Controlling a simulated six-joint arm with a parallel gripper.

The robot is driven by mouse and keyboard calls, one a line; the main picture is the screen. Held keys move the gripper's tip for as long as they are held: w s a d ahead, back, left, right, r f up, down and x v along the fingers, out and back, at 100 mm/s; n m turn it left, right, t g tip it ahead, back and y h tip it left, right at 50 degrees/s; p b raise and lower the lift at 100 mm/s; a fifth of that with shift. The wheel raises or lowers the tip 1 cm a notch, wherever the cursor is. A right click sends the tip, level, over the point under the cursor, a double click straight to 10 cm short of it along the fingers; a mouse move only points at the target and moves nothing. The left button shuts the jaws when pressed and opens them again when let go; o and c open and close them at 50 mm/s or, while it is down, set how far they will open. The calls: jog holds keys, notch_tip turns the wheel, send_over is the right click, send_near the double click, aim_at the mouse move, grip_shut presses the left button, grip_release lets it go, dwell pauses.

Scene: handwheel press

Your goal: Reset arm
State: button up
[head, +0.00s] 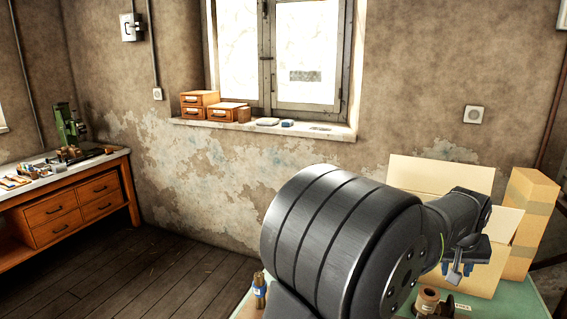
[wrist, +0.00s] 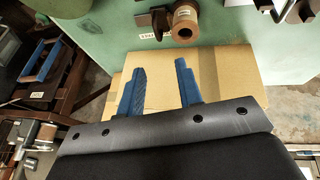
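My gripper (wrist: 160,66) shows in the wrist view with its two blue fingers apart and nothing between them. A cardboard box (wrist: 232,78) lies behind and below the fingers in that view. In the head view my gripper (head: 461,270) hangs at the right, at the end of my dark grey arm, in front of an open cardboard box (head: 436,175). My arm hides much of the green work surface (head: 521,296). A brown hollow cylinder (wrist: 185,24) stands on that surface, beyond the fingertips in the wrist view; it also shows in the head view (head: 428,298).
A small dark fixture (wrist: 152,18) with a label sits beside the cylinder. A taller closed carton (head: 530,215) stands at the right. A wooden workbench (head: 70,210) with a green machine (head: 68,125) is at the far left. The wooden floor (head: 150,285) between is clear.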

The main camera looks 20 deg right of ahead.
jog(key=w+a+f+g+y, duration=0.1)
jog(key=w+a+f, duration=0.2)
jog(key=w+f, duration=0.2)
jog(key=w+a+f+g+y, duration=0.1)
jog(key=w+a+f, duration=0.3)
jog(key=w, duration=0.6)
notch_tip(320, 180, down, 2)
jog(key=shift+a+f+m+y, duration=0.15)
jog(key=shift+a+m+y, duration=0.1)
jog(key=shift+m+y, duration=0.05)
grip_shut()
jog(key=s+d+r+m+h, duration=0.1)
jog(key=s+d+r+h, duration=0.35)
jog(key=s+d, duration=0.45)
send_over(439, 311)
notch_tip(439, 311, down, 8)
jog(key=shift+f, duration=0.25)
